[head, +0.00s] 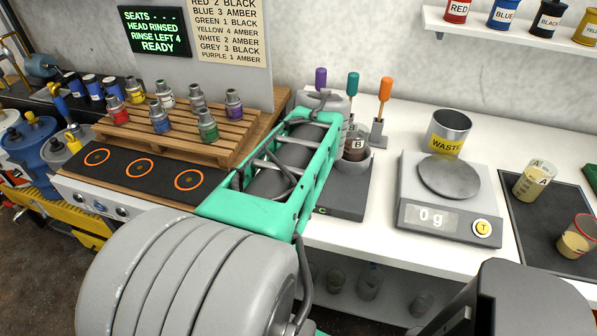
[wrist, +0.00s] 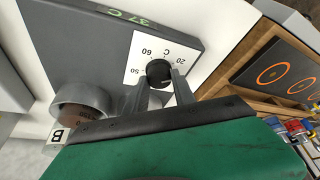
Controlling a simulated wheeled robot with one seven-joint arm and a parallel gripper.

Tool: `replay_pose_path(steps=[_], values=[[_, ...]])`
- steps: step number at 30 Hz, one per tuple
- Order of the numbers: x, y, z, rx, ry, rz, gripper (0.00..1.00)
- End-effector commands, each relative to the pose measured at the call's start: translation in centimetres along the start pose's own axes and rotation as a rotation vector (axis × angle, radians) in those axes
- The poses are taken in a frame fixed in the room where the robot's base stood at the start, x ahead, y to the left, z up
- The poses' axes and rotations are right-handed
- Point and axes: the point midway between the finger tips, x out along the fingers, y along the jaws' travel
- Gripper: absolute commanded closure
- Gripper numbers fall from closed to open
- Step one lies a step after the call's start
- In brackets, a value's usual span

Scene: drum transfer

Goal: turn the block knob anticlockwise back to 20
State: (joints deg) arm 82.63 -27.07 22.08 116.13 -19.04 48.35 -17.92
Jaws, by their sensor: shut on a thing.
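The block knob (wrist: 158,70) is a small black round knob on a white dial plate (wrist: 140,46) in the wrist view. The marks 20, 60 and 50 show around it. Which mark its pointer faces is too small to tell. My gripper (wrist: 161,82) is shut on the knob, one grey finger at each side. The block (wrist: 75,40) is a dark grey slab with a green 37 C display (wrist: 133,17). In the head view part of the block (head: 345,203) shows beside my green arm, which hides the knob and fingers.
A bottle marked B (head: 355,142) sits in a grey holder on the block, close to my arm. A scale (head: 448,222) reading 0 g stands to the right, with a waste can (head: 448,132) behind it. A wooden rack (head: 185,142) of small bottles stands left.

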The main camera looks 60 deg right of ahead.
Motion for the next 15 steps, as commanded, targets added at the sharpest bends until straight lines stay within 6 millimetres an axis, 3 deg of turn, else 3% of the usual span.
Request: replay_pose_path(steps=[15], values=[[0.04,0.15,0.02,-0.200,-0.002,-0.084,1.00]])
